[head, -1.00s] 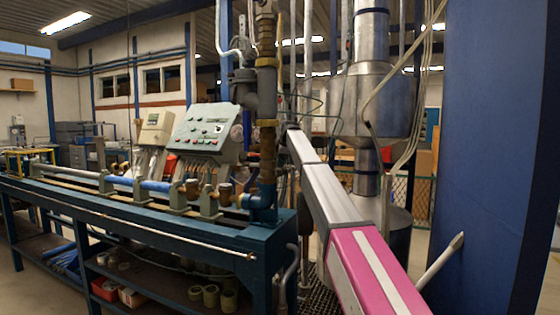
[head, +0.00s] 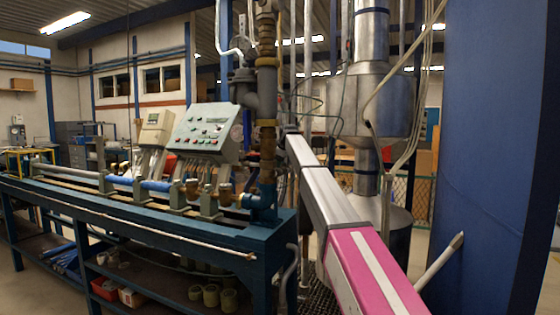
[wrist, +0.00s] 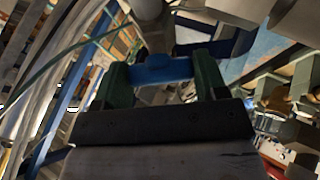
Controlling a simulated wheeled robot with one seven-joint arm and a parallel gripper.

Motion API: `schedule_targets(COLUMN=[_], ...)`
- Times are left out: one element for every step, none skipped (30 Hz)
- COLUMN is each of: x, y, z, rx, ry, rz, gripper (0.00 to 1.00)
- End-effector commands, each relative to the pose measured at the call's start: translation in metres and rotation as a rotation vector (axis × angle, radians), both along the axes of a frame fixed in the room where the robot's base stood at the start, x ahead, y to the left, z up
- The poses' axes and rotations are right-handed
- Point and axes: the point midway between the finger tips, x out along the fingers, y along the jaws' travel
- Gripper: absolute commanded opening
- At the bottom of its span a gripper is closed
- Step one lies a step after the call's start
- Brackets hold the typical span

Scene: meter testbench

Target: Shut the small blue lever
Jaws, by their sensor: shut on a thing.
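The small blue lever (wrist: 160,69) shows in the wrist view as a blue bar across the gap between my fingers. My gripper (wrist: 163,75) has its two dark green fingers on either side of this bar and is shut on it. A round grey pipe part lies just beyond the lever at the top of the wrist view. In the head view my arm reaches away to the vertical pipe, and my gripper and the lever cannot be made out there.
The brown and grey vertical pipe (head: 267,110) stands at the right end of the blue testbench (head: 150,222). A control panel (head: 204,130) stands behind the bench. A large blue column (head: 490,150) is close on the right. Thin hoses hang at the wrist view's left.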

Motion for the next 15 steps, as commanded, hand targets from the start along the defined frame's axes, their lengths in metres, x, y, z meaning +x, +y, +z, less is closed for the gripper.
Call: schedule_targets(x=[-0.0003, -0.0003, -0.0002, -0.0002, -0.0003, -0.0003, -0.0003, -0.0003, -0.0003, -0.0003, -0.0003, -0.0003, -0.0002, -0.0002, -0.0001], y=[-0.0002, -0.0002, -0.0002, -0.0002, -0.0002, -0.0002, -0.0002, -0.0002, -0.0002, -0.0002, -0.0002, -0.0001, -0.0001, -0.0001, -0.0001], z=[0.0000, 0.0000, 0.0000, 0.0000, 0.0000, 0.0000, 0.0000, 0.0000, 0.0000, 0.0000, 0.0000, 0.0000, -0.0001, -0.0001, 0.0000], rx=[0.002, 0.002, 0.002, 0.002, 0.002, 0.002, 0.002, 0.003, 0.003, 0.003, 0.003, 0.003, 0.003, 0.003, 0.002], ry=[0.000, 0.000, 0.000, 0.000, 0.000, 0.000, 0.000, 0.001, 0.001, 0.001, 0.000, 0.000, 0.000, 0.000, 0.000], rz=[-0.003, -0.003, -0.003, -0.003, -0.003, -0.003, -0.003, -0.003, -0.003, -0.003, -0.002, -0.002, -0.002, -0.002, -0.001], gripper=[0.42, 0.42, 0.42, 0.42, 0.42, 0.42, 0.42, 0.42, 0.69, 0.79, 0.89, 0.92, 0.92, 0.92, 0.92])
